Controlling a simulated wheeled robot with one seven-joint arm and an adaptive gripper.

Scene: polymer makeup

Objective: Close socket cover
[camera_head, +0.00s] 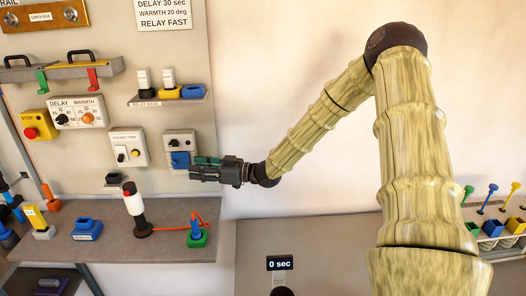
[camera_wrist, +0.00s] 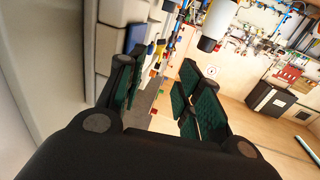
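A grey socket box (camera_head: 181,140) with small black knobs is mounted on the wall panel. A blue part (camera_head: 180,160), which looks like the socket cover, sits on its lower half; I cannot tell how far it is open. My gripper (camera_head: 203,168) is beside the lower right of this box, pointing left, and partly overlaps it in the head view. In the wrist view, my gripper (camera_wrist: 157,95) has its green-padded fingers apart with nothing held between them. A blue piece (camera_wrist: 136,38) shows beyond the left finger; I cannot tell if it is the cover. Contact is unclear.
A grey shelf (camera_head: 155,222) below holds a white and black bottle-like object (camera_head: 133,208), a green and blue piece with an orange cord (camera_head: 197,232) and a blue holder (camera_head: 87,230). Another control box (camera_head: 129,147) is just left. The wall right of the panel is bare.

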